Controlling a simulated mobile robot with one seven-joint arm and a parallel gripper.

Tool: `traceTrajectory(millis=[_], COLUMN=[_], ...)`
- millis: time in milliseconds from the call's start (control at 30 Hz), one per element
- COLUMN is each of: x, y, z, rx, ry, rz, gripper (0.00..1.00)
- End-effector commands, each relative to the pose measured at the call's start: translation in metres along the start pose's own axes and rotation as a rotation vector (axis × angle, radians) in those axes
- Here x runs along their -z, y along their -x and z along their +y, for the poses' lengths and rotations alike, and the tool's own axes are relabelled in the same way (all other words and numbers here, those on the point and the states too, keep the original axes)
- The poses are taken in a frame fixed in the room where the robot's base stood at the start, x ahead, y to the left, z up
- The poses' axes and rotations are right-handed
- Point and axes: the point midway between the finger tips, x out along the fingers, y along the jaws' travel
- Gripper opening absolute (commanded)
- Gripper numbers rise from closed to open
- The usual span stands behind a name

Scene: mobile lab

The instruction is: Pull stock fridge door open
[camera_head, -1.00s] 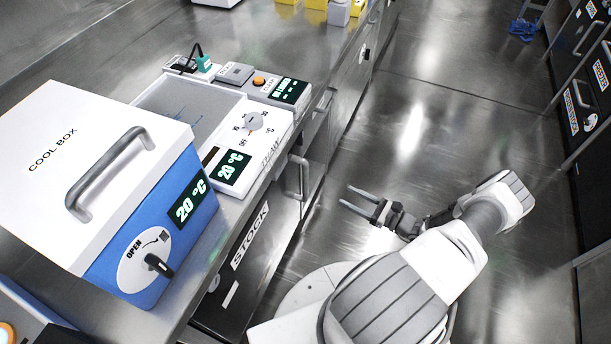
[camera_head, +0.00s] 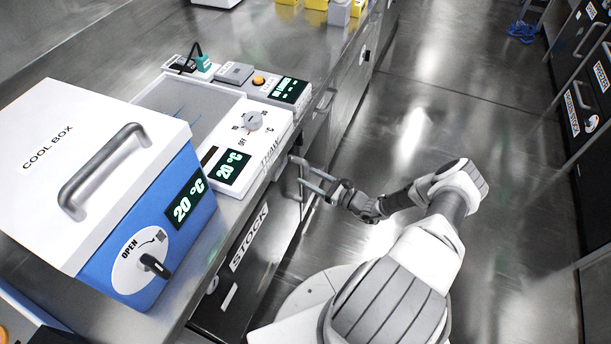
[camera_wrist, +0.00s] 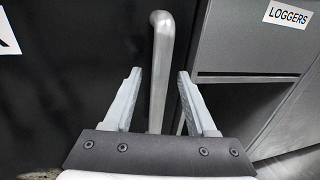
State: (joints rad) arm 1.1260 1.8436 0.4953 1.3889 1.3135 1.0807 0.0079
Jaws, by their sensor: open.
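The stock fridge door (camera_head: 238,268) is a dark panel with a white STOCK label (camera_head: 249,238), under the bench at the lower middle of the head view. It appears closed. Its grey bar handle (camera_head: 300,181) stands upright at the door's far edge. In the wrist view the handle (camera_wrist: 159,72) runs between the two fingers, against the black door (camera_wrist: 80,50). My gripper (camera_head: 316,178) is open at the handle, with a finger on either side. In the wrist view my gripper (camera_wrist: 157,95) shows a gap between each finger and the bar.
The bench above carries a cool box (camera_head: 130,190) and a thaw unit (camera_head: 232,160). A grey drawer unit with a LOGGERS label (camera_wrist: 286,13) adjoins the door on the right in the wrist view. The floor (camera_head: 450,110) to the right is clear.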

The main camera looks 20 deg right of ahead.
Motion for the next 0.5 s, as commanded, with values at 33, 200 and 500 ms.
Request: traceTrajectory(millis=[33,200,500], x=[0.001,0.001,0.000], y=[-0.006,-0.016,-0.018], z=[0.001,0.000,0.000], rx=[-0.002,0.000,0.000], ry=[0.001,0.000,0.000], rz=[-0.001,0.001,0.000], gripper=[0.57,0.57,0.53])
